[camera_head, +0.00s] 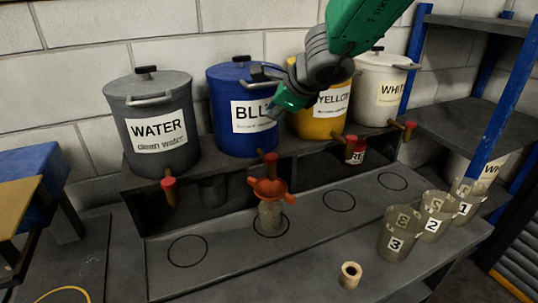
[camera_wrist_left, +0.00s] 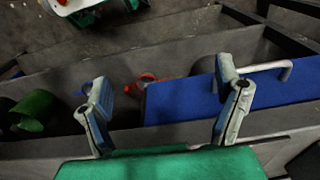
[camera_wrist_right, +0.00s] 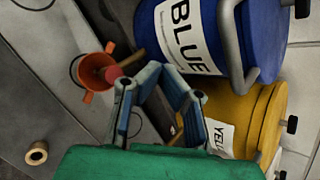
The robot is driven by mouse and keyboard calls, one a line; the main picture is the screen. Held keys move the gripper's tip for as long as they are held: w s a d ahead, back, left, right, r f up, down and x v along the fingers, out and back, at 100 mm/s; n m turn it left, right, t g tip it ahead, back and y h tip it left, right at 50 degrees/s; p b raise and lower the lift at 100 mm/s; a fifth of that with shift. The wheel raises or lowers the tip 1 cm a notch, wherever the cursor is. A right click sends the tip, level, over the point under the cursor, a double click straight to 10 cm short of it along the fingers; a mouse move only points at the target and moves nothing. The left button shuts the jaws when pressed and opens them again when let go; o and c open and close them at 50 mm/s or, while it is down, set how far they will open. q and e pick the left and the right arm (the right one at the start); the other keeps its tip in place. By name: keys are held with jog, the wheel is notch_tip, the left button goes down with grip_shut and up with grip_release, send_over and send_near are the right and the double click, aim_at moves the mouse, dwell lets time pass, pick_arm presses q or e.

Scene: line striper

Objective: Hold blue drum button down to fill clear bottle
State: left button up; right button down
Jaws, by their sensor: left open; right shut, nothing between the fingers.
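The blue drum (camera_head: 228,125) stands between the grey water drum and the yellow drum; it also shows in the right wrist view (camera_wrist_right: 215,30). Its red button (camera_head: 271,158) is on the tap below it, and a red end shows beside the funnel in the right wrist view (camera_wrist_right: 113,74). The clear bottle (camera_head: 270,216) stands under that tap with an orange funnel (camera_head: 268,189) in its top. My right gripper (camera_head: 277,112) is shut and empty, in front of the blue drum's label, above the button and apart from it. My left gripper (camera_wrist_left: 160,80) is open and empty, outside the head view.
The water drum (camera_head: 155,95), yellow drum (camera_head: 320,124) and white drum (camera_head: 385,80) stand on the same shelf. Numbered cups (camera_head: 392,244) stand at the front right, near a tan ring (camera_head: 350,276). A blue surface with a handle (camera_wrist_left: 190,100) lies below my left gripper.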

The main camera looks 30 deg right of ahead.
aim_at(273, 156)
notch_tip(273, 156, down, 8)
jog(key=b, duration=0.7)
jog(key=shift+f+b, duration=0.5)
jog(key=shift+b, duration=0.05)
jog(key=shift+d, duration=0.1)
dwell(0.8)
jog(key=shift+f+b, duration=0.3)
jog(key=shift+b, duration=0.3)
